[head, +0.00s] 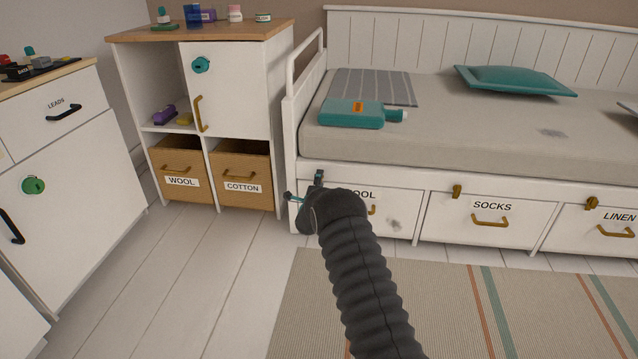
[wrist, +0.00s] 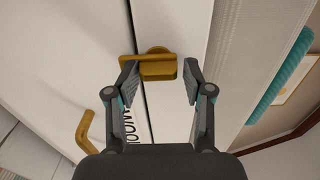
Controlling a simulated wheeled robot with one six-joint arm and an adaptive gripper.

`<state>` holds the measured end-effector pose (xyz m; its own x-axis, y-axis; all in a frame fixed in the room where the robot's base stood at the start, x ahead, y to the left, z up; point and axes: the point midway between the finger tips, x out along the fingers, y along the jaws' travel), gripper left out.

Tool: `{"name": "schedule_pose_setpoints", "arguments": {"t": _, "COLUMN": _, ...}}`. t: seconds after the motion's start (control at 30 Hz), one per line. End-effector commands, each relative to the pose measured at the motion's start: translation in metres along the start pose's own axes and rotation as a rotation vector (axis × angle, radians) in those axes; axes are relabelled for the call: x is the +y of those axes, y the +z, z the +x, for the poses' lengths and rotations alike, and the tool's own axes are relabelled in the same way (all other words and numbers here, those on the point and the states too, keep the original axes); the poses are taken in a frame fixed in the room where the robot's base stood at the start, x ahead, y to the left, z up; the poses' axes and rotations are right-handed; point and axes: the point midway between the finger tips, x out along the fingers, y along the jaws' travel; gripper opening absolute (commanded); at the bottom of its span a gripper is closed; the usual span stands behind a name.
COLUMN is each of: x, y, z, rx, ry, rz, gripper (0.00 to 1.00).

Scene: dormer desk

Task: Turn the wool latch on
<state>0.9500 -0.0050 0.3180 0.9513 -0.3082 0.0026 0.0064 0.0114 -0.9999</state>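The brass wool latch (wrist: 160,68) shows in the wrist view at the seam above the WOOL bed drawer. It has a round knob and a flat bar reaching left across the seam. My gripper (wrist: 162,76) is open, its two fingers apart on either side of the latch's thicker part. The left finger overlaps the bar in the picture; I cannot tell whether it touches. In the head view my gripper (head: 304,187) is at the upper left of the WOOL bed drawer (head: 397,222), and it and my arm hide the latch there.
The SOCKS drawer (head: 512,232) and LINEN drawer (head: 605,246) have brass latches of their own. A cabinet with another WOOL basket (head: 180,160) and a COTTON basket (head: 242,170) stands left of the bed. White floor (head: 190,270) and a striped rug (head: 540,310) are clear in front.

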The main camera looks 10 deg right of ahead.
Motion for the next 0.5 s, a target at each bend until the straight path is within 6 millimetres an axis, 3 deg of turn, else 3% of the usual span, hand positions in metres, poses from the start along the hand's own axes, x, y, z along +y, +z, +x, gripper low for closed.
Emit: {"name": "schedule_pose_setpoints", "arguments": {"t": 0.5, "x": 0.0, "y": 0.001, "z": -0.01, "rx": -0.001, "ry": 0.001, "rz": -0.001, "gripper": 0.66}}
